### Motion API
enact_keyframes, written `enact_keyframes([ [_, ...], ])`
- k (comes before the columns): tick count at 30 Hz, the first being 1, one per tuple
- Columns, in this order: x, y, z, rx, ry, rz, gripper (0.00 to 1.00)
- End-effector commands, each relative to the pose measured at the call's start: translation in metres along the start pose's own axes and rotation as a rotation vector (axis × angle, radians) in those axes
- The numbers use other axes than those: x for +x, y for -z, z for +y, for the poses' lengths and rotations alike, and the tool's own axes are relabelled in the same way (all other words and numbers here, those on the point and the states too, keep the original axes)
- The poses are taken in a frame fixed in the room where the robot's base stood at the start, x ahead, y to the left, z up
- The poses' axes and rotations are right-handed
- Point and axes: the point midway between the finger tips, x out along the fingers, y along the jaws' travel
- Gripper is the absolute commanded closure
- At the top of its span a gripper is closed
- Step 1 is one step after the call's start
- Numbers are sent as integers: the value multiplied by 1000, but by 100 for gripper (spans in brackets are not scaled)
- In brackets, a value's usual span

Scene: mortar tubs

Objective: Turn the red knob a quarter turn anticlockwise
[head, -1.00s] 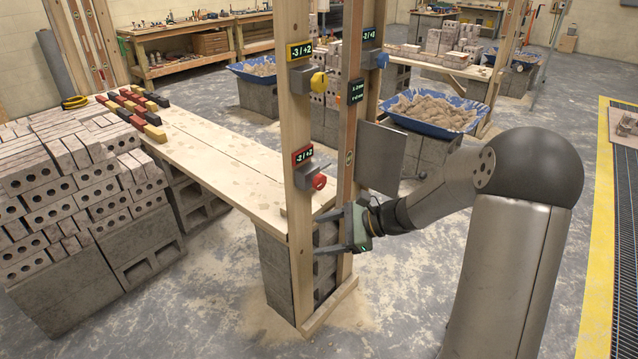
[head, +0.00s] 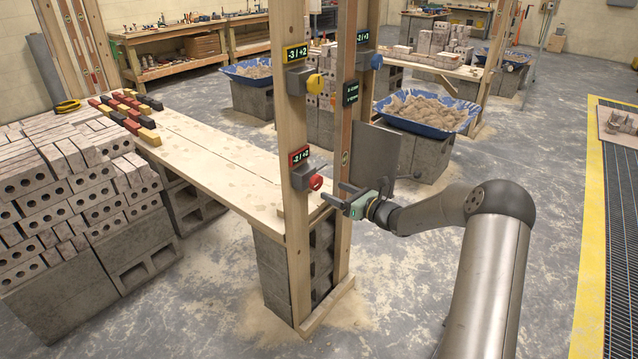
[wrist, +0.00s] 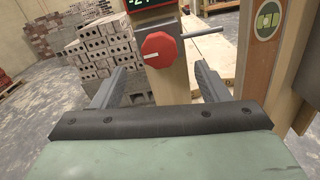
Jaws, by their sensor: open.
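The red knob (head: 316,182) sits on a small grey box with a red-framed display (head: 299,156) on the front wooden post. In the wrist view the knob (wrist: 158,50) is a red many-sided dial with a pale mark left of its centre. A thin grey rod stands out beside it on the right. My gripper (head: 338,194) is just right of the knob in the head view, its fingers pointing at the post. In the wrist view my gripper (wrist: 157,82) is open and empty, with the knob beyond and slightly above the gap between the fingers, apart from them.
A yellow knob (head: 315,83) and a blue knob (head: 376,61) sit higher on the posts. A grey plate (head: 375,152) stands just behind my gripper. A plank bench (head: 220,165) and a stack of bricks (head: 70,190) lie left. The floor at right is mostly clear.

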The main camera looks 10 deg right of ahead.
Motion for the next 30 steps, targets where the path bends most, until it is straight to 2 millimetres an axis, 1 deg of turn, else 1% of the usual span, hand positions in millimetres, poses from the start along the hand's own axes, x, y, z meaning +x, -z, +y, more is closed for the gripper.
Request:
enact_keyframes([
  [1, 13, -1, 2, 0, -4, -1, 31],
  [3, 27, 0, 2, 0, -4, 0, 31],
  [6, 45, -1, 2, -1, -3, -1, 31],
  [10, 61, 0, 1, -1, -2, 0, 31],
  [15, 71, 0, 1, 0, -1, 1, 31],
  [23, 72, 0, 1, -1, -1, 1, 31],
  [24, 72, 0, 1, -1, -1, 1, 37],
  [26, 72, 0, 1, -1, -1, 1, 54],
  [27, 72, 0, 1, -1, -1, 1, 65],
  [28, 72, 0, 1, -1, -1, 1, 73],
  [29, 72, 0, 1, -1, -1, 1, 76],
  [30, 72, 0, 1, -1, -1, 1, 76],
])
